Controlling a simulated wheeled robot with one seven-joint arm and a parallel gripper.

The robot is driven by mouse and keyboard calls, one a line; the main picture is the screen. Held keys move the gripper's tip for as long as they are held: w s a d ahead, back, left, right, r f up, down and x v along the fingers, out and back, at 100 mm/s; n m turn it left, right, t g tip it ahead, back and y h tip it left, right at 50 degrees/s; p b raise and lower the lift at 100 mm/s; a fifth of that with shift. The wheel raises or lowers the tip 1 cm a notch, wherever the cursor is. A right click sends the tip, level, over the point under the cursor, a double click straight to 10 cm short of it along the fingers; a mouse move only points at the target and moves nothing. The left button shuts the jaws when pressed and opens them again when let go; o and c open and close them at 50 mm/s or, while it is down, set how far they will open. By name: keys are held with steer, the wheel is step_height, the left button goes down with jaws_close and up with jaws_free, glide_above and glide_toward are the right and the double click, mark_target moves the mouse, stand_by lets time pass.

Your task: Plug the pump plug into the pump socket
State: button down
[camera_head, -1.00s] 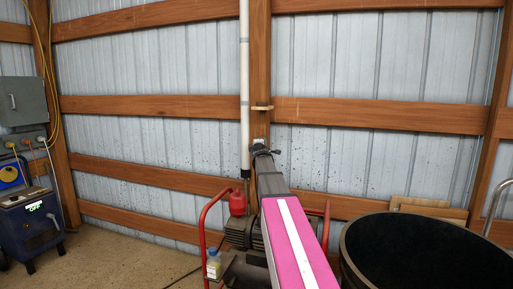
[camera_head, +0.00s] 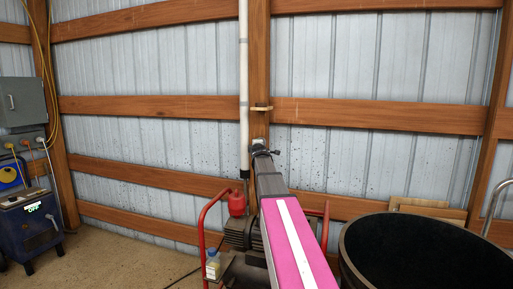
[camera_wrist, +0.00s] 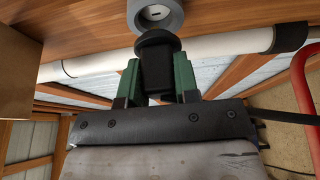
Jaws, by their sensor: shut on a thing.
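The pump plug (camera_wrist: 157,68) is a black, round-headed plug between the two green fingers of my gripper (camera_wrist: 157,82) in the wrist view. My gripper is shut on it. The pump socket (camera_wrist: 155,14) is a grey round fitting with a pale face, just beyond the plug's head on the wooden post. The head covers the lower edge of the socket in this view; I cannot tell whether they touch. In the head view my gripper (camera_head: 265,151) is at the post, at the end of my magenta arm, and the plug and socket are too small to separate clearly.
A white vertical pipe (camera_head: 244,85) runs beside the post. Below stands a pump (camera_head: 240,230) with a red tubular frame (camera_head: 203,222) and a red container (camera_head: 236,203). A large black drum (camera_head: 350,260) is at right; a blue machine (camera_head: 28,230) is at left.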

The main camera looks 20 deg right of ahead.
steer(key=shift+w+d, duration=0.8)
steer(key=shift+w, duration=0.35)
steer(key=c, duration=0.8)
jaws_free()
steer(key=shift+s, duration=0.15)
